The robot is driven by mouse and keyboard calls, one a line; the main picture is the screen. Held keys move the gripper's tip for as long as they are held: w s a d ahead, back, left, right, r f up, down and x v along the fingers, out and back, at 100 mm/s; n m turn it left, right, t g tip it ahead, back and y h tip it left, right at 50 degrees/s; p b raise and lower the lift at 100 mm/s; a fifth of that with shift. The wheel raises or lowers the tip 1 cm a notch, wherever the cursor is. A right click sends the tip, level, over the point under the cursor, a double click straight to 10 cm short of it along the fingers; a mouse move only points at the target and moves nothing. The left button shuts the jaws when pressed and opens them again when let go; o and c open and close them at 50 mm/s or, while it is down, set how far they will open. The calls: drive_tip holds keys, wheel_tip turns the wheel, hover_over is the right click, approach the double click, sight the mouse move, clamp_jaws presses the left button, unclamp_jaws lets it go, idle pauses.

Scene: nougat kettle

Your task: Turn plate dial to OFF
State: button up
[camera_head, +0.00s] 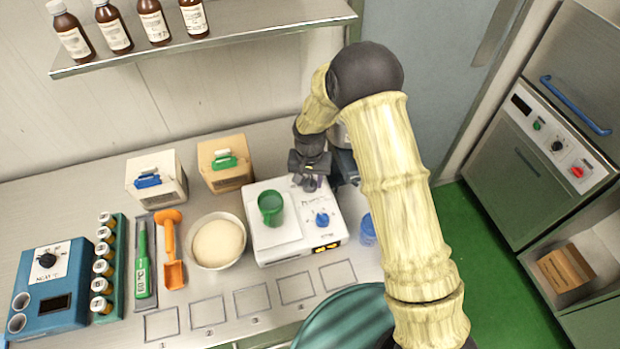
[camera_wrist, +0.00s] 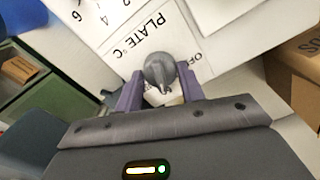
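The white hot plate (camera_head: 285,250) stands on the bench with a green beaker (camera_head: 271,207) on its top and a blue knob (camera_head: 322,219) on its right part. In the wrist view, a round grey plate dial (camera_wrist: 160,72) sits beside the printed words PLATE °C, with part of OFF readable to its right. The dial's pointer faces down the picture, toward my palm. My gripper (camera_head: 310,184) is over the far right part of the hot plate and hides the dial in the head view. Its purple fingers (camera_wrist: 161,88) are apart, one on each side of the dial; contact is unclear.
A white bowl (camera_head: 217,252) with pale contents stands left of the hot plate. Two boxes with clips, a wooden one (camera_head: 222,170) and a white one (camera_head: 160,190), stand behind. A blue cup (camera_head: 368,230) is close on the right. A shelf (camera_head: 210,45) holds bottles above.

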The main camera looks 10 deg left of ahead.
drive_tip(key=shift+n, duration=0.4)
drive_tip(key=n+b, duration=0.2)
drive_tip(key=n, duration=0.1)
drive_tip(key=shift+w+n, duration=0.1)
drive_tip(key=shift+n, duration=0.2)
drive_tip(key=n+b, duration=0.1)
drive_tip(key=n, duration=0.3)
drive_tip(key=shift+n, duration=0.3)
drive_tip(key=n, duration=0.9)
drive_tip(key=shift+r, duration=0.1)
drive_tip(key=o, duration=1)
drive_tip(key=shift+c, duration=0.2)
